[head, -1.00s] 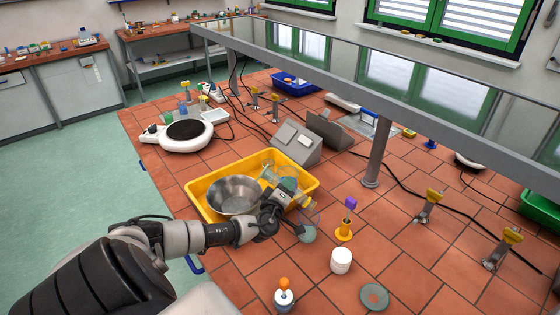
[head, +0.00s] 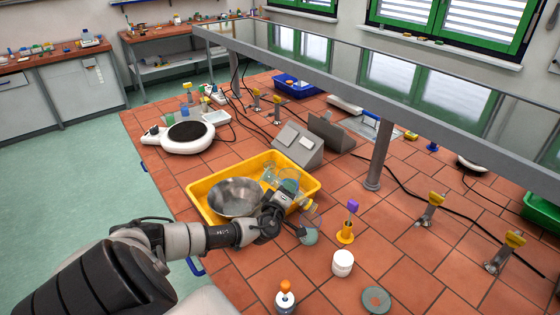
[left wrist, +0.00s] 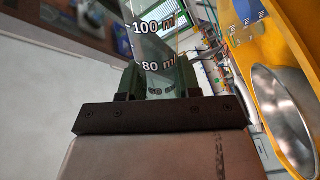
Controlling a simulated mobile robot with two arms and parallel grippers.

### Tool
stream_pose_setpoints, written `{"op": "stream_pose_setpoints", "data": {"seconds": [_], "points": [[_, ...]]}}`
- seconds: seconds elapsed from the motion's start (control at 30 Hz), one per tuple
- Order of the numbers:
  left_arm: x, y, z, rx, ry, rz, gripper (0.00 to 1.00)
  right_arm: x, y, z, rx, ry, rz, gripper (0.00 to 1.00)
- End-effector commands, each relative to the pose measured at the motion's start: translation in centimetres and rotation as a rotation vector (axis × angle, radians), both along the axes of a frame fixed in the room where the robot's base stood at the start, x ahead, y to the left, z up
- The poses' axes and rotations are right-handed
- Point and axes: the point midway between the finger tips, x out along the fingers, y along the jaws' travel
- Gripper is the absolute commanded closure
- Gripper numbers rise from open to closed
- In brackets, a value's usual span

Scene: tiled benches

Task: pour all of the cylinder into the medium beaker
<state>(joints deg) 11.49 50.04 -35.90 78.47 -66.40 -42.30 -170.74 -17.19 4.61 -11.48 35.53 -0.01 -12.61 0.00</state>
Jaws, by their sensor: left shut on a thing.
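My left gripper (head: 284,202) is shut on the clear graduated cylinder. In the left wrist view the cylinder (left wrist: 152,45) stands between my fingers (left wrist: 156,82), its 80 and 100 ml marks showing. In the head view the gripper is over the right front side of the yellow tray and covers much of the cylinder. Clear glassware (head: 269,174) shows in the tray just behind the gripper. I cannot tell which piece is the medium beaker. A teal round piece (head: 308,236) is just right of the gripper. No liquid stream is visible. My right gripper is not in view.
The yellow tray (head: 197,189) holds a metal bowl (head: 236,197) left of the gripper. A yellow stand with a purple top (head: 347,224), a white jar (head: 342,263) and a grey-green disc (head: 376,300) are to the right. A grey post (head: 380,155) stands behind.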

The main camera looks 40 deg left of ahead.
Motion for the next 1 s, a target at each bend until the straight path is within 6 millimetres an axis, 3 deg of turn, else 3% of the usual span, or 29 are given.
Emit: {"op": "stream_pose_setpoints", "data": {"seconds": [0.1, 0.2, 0.47, 0.7, 1.0], "points": [[-0.3, 0.6, -1.8, -0.094, -0.039, 0.001, 1.0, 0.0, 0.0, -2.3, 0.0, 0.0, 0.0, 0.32], [-0.5, 1.1, -2.3, -0.173, -0.073, 0.001, 1.0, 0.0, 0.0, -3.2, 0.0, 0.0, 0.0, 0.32], [-0.5, 1.2, -2.0, -0.202, -0.084, 0.0, 1.0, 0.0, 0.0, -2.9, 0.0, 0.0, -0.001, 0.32], [-0.8, 1.7, -4.4, -0.361, -0.15, 0.001, 1.0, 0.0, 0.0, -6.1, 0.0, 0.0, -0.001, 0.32], [-0.8, 1.9, -4.1, -0.409, -0.172, 0.0, 1.0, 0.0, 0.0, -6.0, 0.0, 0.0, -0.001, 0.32]]}}
